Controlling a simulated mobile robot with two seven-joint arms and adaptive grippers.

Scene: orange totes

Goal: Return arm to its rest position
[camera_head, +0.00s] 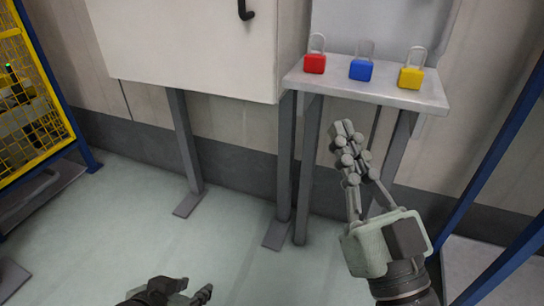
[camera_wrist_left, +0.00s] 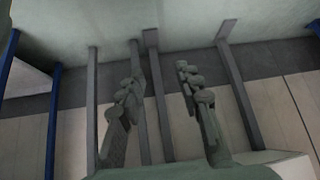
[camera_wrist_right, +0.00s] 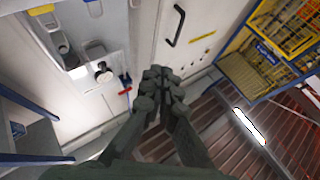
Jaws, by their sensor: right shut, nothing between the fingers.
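My right gripper (camera_head: 346,128) is raised in front of the shelf, lower than its top in the picture. Its fingers are together with nothing between them; the closed fingertips also show in the right wrist view (camera_wrist_right: 161,78). My left gripper (camera_head: 192,290) is low at the bottom edge of the head view, partly cut off. In the left wrist view its two fingers (camera_wrist_left: 159,78) stand apart with nothing held between them. A red padlock (camera_head: 315,64), a blue padlock (camera_head: 361,70) and a yellow padlock (camera_head: 411,77) stand on the grey shelf (camera_head: 385,92), clear of both grippers.
A large pale cabinet (camera_head: 190,45) with a black handle (camera_head: 245,10) is left of the shelf. Grey legs reach the floor below. A yellow mesh fence (camera_head: 32,110) is at far left and blue posts (camera_head: 497,150) at right. The floor (camera_head: 130,225) in the middle left is clear.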

